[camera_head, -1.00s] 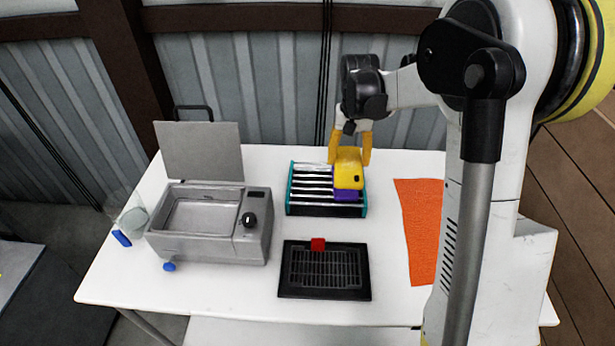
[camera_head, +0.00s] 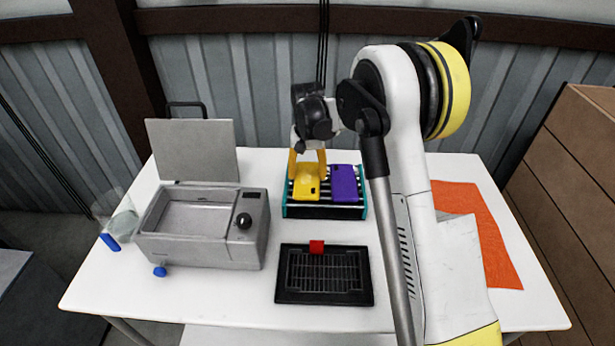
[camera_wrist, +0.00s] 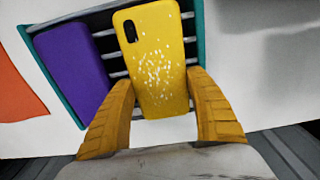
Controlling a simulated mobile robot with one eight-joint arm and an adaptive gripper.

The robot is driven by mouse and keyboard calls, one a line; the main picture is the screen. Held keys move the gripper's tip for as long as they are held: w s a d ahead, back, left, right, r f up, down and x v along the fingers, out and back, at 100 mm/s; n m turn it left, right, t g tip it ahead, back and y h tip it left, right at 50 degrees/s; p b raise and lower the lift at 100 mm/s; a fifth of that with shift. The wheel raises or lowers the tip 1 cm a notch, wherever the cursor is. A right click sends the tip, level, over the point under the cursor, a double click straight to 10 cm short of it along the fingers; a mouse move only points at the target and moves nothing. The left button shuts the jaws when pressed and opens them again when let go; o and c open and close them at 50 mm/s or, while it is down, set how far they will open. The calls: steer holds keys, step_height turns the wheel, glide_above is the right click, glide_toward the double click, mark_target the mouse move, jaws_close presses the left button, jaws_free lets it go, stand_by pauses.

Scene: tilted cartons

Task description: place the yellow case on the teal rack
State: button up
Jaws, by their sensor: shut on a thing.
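The yellow case (camera_head: 306,188) is a flat phone-like cover with a camera cutout and pale speckles. My gripper (camera_head: 307,169) is shut on it, one yellow finger at each side. In the wrist view the yellow case (camera_wrist: 158,50) lies between the fingers (camera_wrist: 162,88). It is over the left part of the teal rack (camera_head: 326,212), which has dark and light slats. I cannot tell whether it rests on the slats or is just above them. A purple case (camera_head: 344,183) lies on the right part of the rack, beside the yellow one with a narrow gap.
A grey box-shaped appliance (camera_head: 203,250) with a raised lid stands left of the rack. An orange cloth (camera_head: 478,225) lies at right. A clear vessel (camera_head: 123,222) is at far left.

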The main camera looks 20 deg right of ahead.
steer(key=shift+f, duration=0.2)
steer(key=o, duration=0.8)
